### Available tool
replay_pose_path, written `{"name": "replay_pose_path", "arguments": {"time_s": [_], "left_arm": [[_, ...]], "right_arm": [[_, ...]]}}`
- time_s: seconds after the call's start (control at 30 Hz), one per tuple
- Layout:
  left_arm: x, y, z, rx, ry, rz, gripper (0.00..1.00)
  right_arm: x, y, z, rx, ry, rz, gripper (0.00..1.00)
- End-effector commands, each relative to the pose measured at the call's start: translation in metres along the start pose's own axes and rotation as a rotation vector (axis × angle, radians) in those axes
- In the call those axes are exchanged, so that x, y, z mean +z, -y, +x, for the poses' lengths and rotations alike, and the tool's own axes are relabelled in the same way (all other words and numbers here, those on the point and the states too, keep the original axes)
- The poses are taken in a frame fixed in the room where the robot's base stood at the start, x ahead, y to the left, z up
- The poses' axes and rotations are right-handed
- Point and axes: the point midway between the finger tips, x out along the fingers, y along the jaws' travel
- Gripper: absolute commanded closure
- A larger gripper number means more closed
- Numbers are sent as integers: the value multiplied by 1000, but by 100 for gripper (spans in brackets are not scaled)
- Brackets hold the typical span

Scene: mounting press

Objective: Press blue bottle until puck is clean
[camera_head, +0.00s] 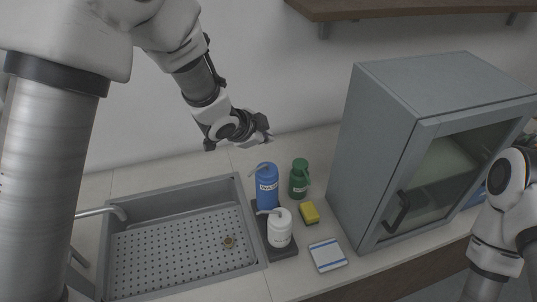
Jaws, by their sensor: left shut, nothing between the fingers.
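The blue bottle (267,191) stands upright on a dark tray (287,250) to the right of the sink, with a grey curved spout at its top. My left gripper (266,133) is shut and empty, above and behind the blue bottle and apart from it. A small brownish round thing (229,241) lies on the perforated sink floor; it may be the puck, but it is too small to tell how clean it is. My right arm shows at the lower right edge; its gripper is outside the view.
A white pump bottle (280,232) stands in front of the blue one. A green bottle (299,180), a yellow sponge (309,213) and a blue-striped cloth (327,255) are to the right. A grey cabinet (376,150) blocks the right side. The sink (172,194) has a faucet (101,211).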

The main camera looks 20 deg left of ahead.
Motion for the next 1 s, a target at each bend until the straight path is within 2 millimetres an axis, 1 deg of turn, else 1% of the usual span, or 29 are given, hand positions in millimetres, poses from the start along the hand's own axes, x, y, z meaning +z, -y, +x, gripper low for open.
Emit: {"name": "replay_pose_path", "arguments": {"time_s": [0.03,0.1,0.47,0.57,0.67,0.9,1.0], "left_arm": [[-6,2,-4,0,-18,3,100],[-9,2,-4,0,-31,3,100],[-6,0,0,0,-31,4,100],[-3,-4,5,0,-30,4,100],[4,-10,14,0,-30,4,100],[22,-29,40,0,-30,4,100],[28,-36,50,0,-29,4,100]], "right_arm": [[0,0,-5,0,1,0,60],[0,0,-5,0,1,-1,60],[1,0,0,0,2,-1,60],[0,0,7,0,1,-1,60],[0,0,19,0,1,-1,60],[1,0,55,0,1,0,60],[1,0,68,0,1,0,60]]}}
